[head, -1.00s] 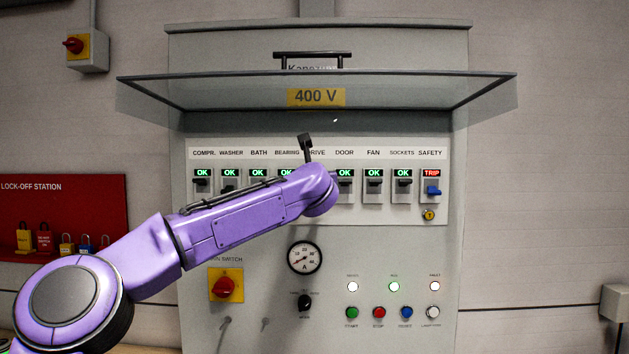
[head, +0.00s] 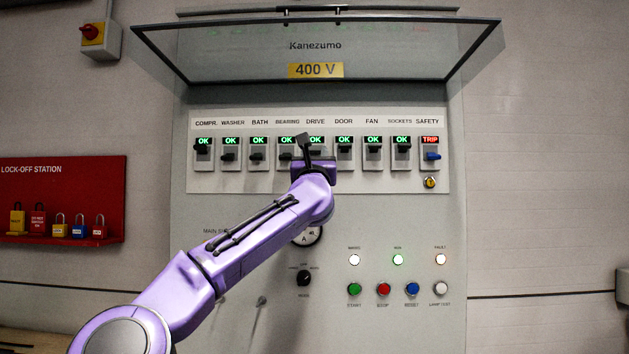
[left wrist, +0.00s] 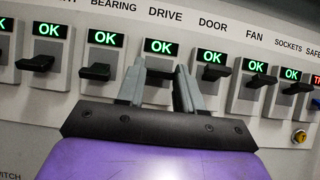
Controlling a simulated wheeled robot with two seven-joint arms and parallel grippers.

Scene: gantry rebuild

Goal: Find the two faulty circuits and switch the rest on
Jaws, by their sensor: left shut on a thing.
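A row of labelled breakers sits in the panel. COMPR. (head: 203,156), WASHER (head: 229,158), BATH (head: 258,158), DOOR (head: 345,157), FAN (head: 373,157) and SOCKETS (head: 401,156) show green OK windows. SAFETY (head: 431,156), with a blue lever, shows red TRIP. BEARING (left wrist: 99,58) and DRIVE (left wrist: 160,60) also show OK in the left wrist view. My left gripper (head: 315,157) is at DRIVE, its two fingers (left wrist: 158,88) on either side of that breaker's lever, shut on it. The gripper partly hides DRIVE in the head view. My right gripper is out of view.
A raised clear cover (head: 400,58) marked 400 V juts out above the breakers. Below are a gauge (head: 309,238), a mode knob (head: 304,278), coloured buttons (head: 383,289) and lit lamps (head: 398,259). The red lock-off station (head: 65,195) is left.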

